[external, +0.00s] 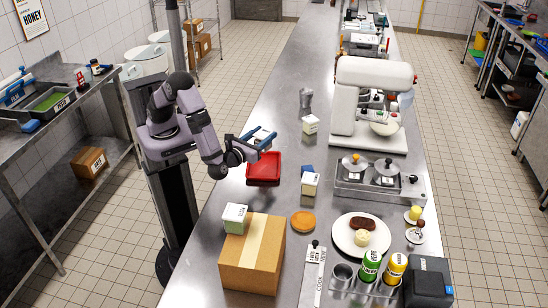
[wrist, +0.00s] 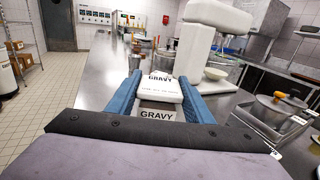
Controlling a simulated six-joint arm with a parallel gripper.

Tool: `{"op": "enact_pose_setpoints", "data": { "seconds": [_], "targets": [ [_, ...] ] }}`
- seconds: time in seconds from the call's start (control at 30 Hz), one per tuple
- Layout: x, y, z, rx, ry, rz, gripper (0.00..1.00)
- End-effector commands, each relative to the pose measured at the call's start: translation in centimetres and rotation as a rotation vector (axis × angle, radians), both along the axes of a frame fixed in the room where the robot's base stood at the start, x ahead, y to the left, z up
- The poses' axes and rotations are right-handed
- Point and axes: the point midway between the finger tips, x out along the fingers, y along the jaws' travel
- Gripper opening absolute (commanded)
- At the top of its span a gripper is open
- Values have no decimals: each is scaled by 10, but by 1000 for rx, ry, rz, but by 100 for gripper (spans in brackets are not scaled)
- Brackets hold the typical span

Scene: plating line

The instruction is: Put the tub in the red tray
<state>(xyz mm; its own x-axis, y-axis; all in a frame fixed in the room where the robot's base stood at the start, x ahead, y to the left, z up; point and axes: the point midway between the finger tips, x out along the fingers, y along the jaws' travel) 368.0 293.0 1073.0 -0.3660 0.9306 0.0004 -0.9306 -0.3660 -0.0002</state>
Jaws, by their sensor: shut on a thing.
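My gripper (external: 259,137) has blue fingers and is raised over the far end of the red tray (external: 264,182). In the wrist view my gripper (wrist: 158,98) is shut on a white tub (wrist: 158,92) labelled GRAVY, which sits between the two blue fingers. The tray is not visible in the wrist view.
A mixer (external: 372,100), a twin-pot unit (external: 375,180) and a plate of food (external: 340,245) stand to the right. Bare counter lies beyond the tray.

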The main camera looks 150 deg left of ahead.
Motion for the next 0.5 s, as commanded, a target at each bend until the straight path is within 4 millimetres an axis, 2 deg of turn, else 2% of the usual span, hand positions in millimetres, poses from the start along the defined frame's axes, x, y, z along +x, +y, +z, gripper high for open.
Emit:
{"op": "enact_pose_setpoints", "data": {
  "seconds": [0.1, 0.27, 0.5],
  "targets": [
    [-7, 4, 3, 1, 0, 17, 20],
    [-8, 5, 0, 0, 2, 20, 20],
    [-8, 5, -28, -1, 6, 19, 20]
  ]
}}
